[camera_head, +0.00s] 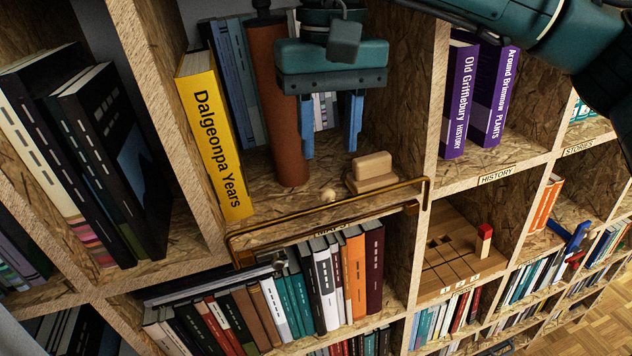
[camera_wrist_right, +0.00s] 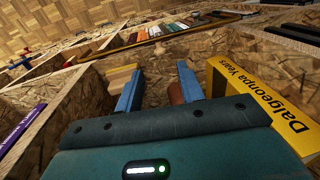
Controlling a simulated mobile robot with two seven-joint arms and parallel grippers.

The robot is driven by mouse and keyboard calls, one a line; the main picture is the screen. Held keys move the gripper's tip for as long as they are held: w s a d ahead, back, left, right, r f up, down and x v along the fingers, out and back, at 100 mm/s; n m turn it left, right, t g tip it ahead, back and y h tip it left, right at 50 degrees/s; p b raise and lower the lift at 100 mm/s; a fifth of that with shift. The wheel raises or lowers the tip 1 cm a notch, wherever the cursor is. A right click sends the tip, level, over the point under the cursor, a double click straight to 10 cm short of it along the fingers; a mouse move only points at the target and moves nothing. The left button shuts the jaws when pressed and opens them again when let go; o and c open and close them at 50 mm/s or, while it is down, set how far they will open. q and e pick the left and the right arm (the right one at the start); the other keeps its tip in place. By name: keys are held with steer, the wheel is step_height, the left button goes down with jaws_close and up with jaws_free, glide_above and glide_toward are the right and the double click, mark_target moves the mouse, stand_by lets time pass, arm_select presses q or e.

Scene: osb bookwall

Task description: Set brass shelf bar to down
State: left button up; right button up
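The brass shelf bar (camera_head: 330,203) is a thin, long frame across the front of the middle compartment, close to its shelf edge. Its ends bend down near the two uprights. It also shows beyond my fingertips in the wrist view (camera_wrist_right: 160,36). My right gripper (camera_head: 329,154) hangs in the compartment opening, above the bar and apart from it. Its two blue fingers are spread and point down, with nothing between them that I can see as held. The fingers also show in the wrist view (camera_wrist_right: 158,82). My left gripper is not in view.
A yellow book (camera_head: 215,140) and a brown-red cylinder (camera_head: 278,110) stand left of my fingers. A small wooden block (camera_head: 372,172) and a pale knob (camera_head: 328,195) sit near the bar. Purple books (camera_head: 475,95) stand beyond the right upright. Books fill the compartment below.

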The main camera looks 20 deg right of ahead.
step_height(320, 180, down, 7)
steer(key=shift+r+b, duration=0.1)
steer(key=shift+b, duration=0.25)
steer(key=shift+c, duration=0.5)
jaws_close()
